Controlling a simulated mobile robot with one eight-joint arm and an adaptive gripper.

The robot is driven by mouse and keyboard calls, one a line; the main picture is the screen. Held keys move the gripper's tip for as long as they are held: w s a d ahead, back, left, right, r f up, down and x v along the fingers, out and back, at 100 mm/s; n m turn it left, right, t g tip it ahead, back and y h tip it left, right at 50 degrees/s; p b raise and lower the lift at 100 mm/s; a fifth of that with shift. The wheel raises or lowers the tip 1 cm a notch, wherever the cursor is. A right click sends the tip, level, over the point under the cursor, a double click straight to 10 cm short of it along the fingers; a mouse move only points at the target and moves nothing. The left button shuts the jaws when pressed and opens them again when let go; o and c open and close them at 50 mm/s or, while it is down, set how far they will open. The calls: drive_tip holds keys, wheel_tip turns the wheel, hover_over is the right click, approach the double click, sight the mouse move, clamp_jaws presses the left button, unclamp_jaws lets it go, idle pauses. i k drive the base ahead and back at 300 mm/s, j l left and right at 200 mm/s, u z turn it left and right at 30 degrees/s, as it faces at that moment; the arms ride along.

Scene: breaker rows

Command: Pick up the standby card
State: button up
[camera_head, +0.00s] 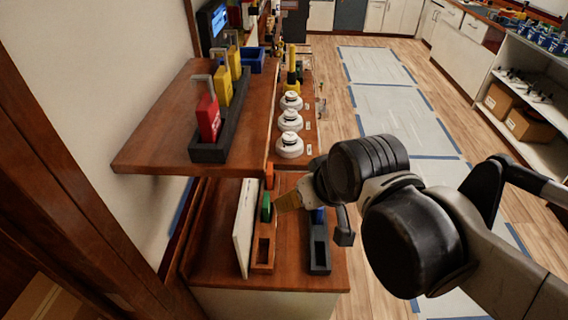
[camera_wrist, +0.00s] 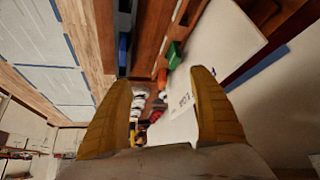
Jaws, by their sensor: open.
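No readable label shows which piece is the standby card. In the head view a green block (camera_head: 266,207) and an orange block (camera_head: 269,176) stand in a wooden holder (camera_head: 263,254) on the lower shelf; its front slot looks empty. A blue block (camera_head: 319,215) stands in a dark holder (camera_head: 319,258) to the right. My gripper (camera_head: 277,207) is open, its yellow finger close to the green block's right side; contact cannot be told. In the wrist view the green block (camera_wrist: 174,54) and orange block (camera_wrist: 162,77) show between or beyond the fingers (camera_wrist: 163,80).
A white panel (camera_head: 243,226) stands just left of the wooden holder. The upper shelf (camera_head: 150,150) overhangs at left, with a red piece (camera_head: 208,118) and yellow pieces (camera_head: 223,87) in a black rack (camera_head: 209,153). White round devices (camera_head: 289,145) line the back. Open floor lies right.

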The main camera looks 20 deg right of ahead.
sight(318, 212)
drive_tip(key=k+l+u, duration=0.1)
drive_tip(key=l, duration=0.35)
drive_tip(key=k+l+u, duration=0.1)
drive_tip(key=l, duration=0.3)
drive_tip(key=k+l+u, duration=0.1)
drive_tip(key=l, duration=0.3)
drive_tip(key=k+l+u, duration=0.1)
drive_tip(key=l, duration=0.35)
drive_tip(key=k+l+u, duration=0.1)
drive_tip(key=l, duration=0.25)
drive_tip(key=k, duration=0.05)
